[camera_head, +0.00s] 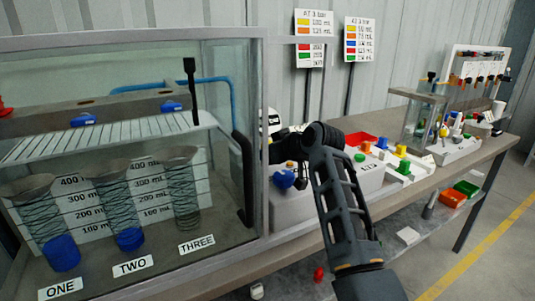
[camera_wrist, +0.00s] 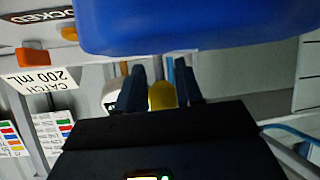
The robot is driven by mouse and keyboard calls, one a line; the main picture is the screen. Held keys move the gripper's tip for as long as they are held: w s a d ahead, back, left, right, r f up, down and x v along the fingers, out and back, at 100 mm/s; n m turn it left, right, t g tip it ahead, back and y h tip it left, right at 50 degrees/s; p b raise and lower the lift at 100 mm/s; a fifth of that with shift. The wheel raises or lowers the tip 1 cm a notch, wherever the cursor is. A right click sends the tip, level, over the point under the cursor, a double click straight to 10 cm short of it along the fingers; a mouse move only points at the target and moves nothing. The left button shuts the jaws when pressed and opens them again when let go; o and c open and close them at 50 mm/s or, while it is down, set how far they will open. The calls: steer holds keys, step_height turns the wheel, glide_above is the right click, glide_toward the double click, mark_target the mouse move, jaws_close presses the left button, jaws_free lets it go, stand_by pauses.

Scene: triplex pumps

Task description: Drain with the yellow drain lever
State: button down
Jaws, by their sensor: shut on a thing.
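In the wrist view a yellow piece (camera_wrist: 162,95), which looks like the drain lever, sits between the two dark fingers of my gripper (camera_wrist: 160,90). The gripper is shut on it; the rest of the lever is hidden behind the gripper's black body. A large blue part (camera_wrist: 190,25) hangs close across the top of the wrist view. In the head view my gripper (camera_head: 284,147) is just right of the glass tank, above a blue part (camera_head: 284,179) on the bench. The yellow lever cannot be made out clearly there.
The glass tank (camera_head: 262,120) at the left holds three cylinders labelled ONE, TWO (camera_head: 124,212) and THREE (camera_head: 184,188). White blocks with coloured knobs (camera_head: 402,167) stand right of my arm. Signs (camera_head: 313,24) stand behind. The floor at the right is clear.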

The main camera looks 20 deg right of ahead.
steer(key=c, duration=0.8)
jaws_free()
steer(key=shift+c, duration=0.2)
steer(key=shift+s, duration=0.1)
steer(key=shift+v, duration=3.85)
